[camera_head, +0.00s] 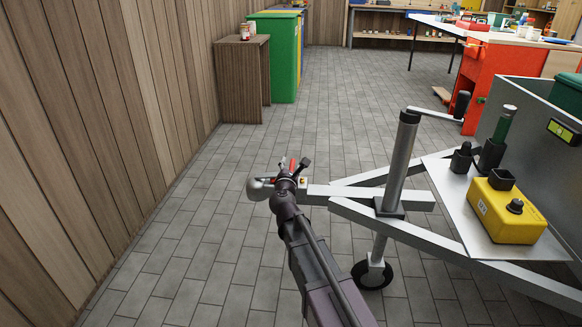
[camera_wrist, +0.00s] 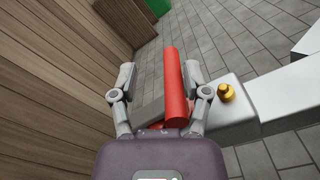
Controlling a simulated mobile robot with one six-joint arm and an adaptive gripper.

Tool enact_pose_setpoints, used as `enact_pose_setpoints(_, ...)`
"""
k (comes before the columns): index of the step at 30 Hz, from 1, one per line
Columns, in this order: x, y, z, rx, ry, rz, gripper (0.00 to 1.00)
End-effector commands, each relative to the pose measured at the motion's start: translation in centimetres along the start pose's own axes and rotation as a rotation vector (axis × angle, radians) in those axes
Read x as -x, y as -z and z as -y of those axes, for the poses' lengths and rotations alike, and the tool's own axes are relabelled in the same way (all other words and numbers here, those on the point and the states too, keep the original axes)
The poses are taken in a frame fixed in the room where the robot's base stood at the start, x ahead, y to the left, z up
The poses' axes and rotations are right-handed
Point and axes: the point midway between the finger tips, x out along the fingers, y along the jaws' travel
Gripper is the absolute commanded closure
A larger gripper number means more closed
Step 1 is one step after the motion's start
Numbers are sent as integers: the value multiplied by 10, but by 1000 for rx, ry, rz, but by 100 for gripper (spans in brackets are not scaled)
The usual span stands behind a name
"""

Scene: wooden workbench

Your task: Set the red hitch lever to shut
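The red hitch lever (camera_wrist: 172,85) is a red bar at the grey hitch coupler (camera_wrist: 230,122). In the wrist view it lies between the two fingers of my gripper (camera_wrist: 159,71), close beside the right finger and well apart from the left one. I cannot tell whether it touches the right finger. My gripper is open. In the head view my gripper (camera_head: 294,164) is over the coupler, and only a little red of the lever (camera_head: 291,167) shows; the arm hides most of the coupler. The rounded coupler nose (camera_head: 259,188) shows to the left.
A brass knob (camera_wrist: 225,92) sits on the coupler right of the lever. The jack post (camera_head: 402,160) with its crank stands right, on the trailer frame (camera_head: 440,244). A yellow box (camera_head: 508,214) sits on a plate there. A wooden wall (camera_head: 70,150) is left. Open floor lies beyond.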

Motion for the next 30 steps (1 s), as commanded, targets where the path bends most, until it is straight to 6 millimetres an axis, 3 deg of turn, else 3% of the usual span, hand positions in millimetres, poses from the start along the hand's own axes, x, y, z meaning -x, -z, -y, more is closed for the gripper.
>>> enact_pose_setpoints(11, 22, 0, 0, -1, -4, -3, 40)
enact_pose_setpoints(24, 91, 0, 0, 0, -3, -2, 40)
enact_pose_setpoints(30, 113, 0, 0, 0, -1, -1, 40)
